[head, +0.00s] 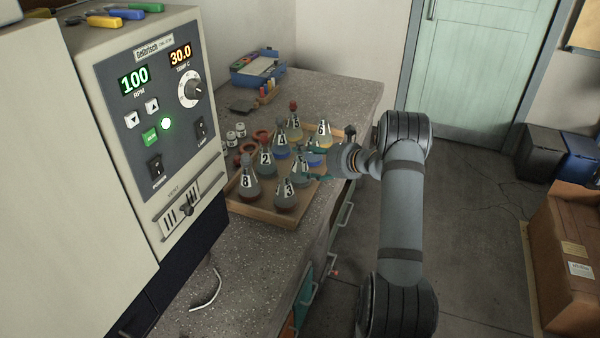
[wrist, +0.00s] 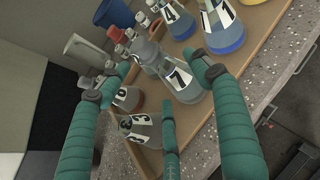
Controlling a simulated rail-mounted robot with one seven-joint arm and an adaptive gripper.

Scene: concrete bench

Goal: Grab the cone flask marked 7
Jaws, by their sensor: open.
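The cone flask marked 7 (wrist: 186,92) stands in the wooden tray (wrist: 262,52). Its white label with a black 7 faces the wrist camera, and its neck points up and left in that view. My gripper (wrist: 163,78) is open, with teal fingers reaching toward this flask. One finger is close along the flask's right side, one is below it and one is farther left. I cannot tell whether any finger touches it. In the head view, my gripper (head: 322,166) is at the tray's right side, partly covering the flasks there.
Flask 3 (wrist: 145,130) stands close to my lower finger. The bench front (head: 215,310) is mostly clear.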

